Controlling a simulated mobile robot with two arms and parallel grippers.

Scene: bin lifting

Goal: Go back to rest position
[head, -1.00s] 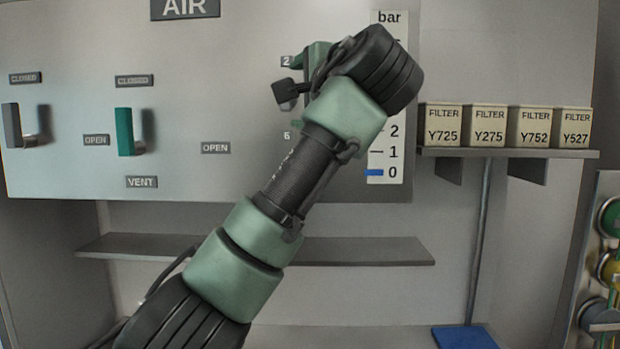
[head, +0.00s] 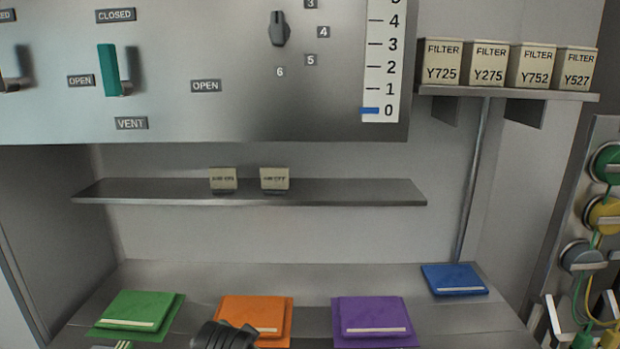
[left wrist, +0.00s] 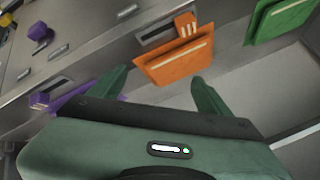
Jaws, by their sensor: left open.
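My left gripper (left wrist: 160,88) is open and empty in the left wrist view, its two green fingers spread apart. An orange bin (left wrist: 172,66) lies beyond the fingertips. In the head view only a dark part of my arm shows at the bottom edge, in front of the orange bin (head: 282,315); the gripper itself is out of that view. The dark knob (head: 279,29) on the wall panel is free, with nothing touching it. My right gripper is in neither view.
Green (head: 140,312), purple (head: 372,318) and blue (head: 455,279) flat bins lie on the lower counter. Two small boxes stand on the middle shelf (head: 340,192). Filter boxes stand on the right shelf (head: 505,93). Round connectors with cables (head: 606,215) are at the right edge.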

